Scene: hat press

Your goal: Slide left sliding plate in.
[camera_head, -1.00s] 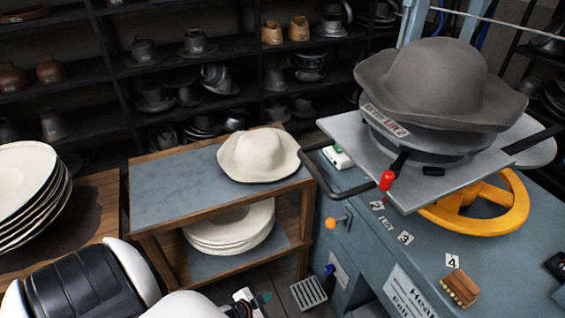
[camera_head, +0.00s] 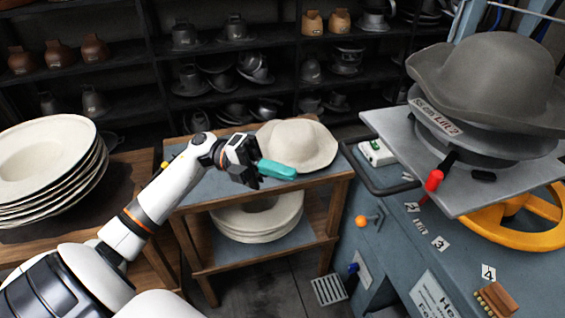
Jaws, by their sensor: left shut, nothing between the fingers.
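The left sliding plate (camera_head: 405,152) is a grey metal plate on the hat press, standing out toward the left. A black loop handle (camera_head: 366,180) sticks out from its left side. A grey felt hat (camera_head: 490,75) sits on a metal form on the plate. My left gripper (camera_head: 277,170) has turquoise fingertips, shut and empty. It is left of the handle and apart from it, in front of the cream hat. My right gripper is not in view.
A small wooden side table (camera_head: 195,198) carries a cream hat (camera_head: 297,145), with cream hats (camera_head: 258,222) on its lower shelf. A red-knobbed lever (camera_head: 434,181) and a yellow wheel (camera_head: 515,218) are at the press. Stacked cream hats (camera_head: 50,160) stand at left.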

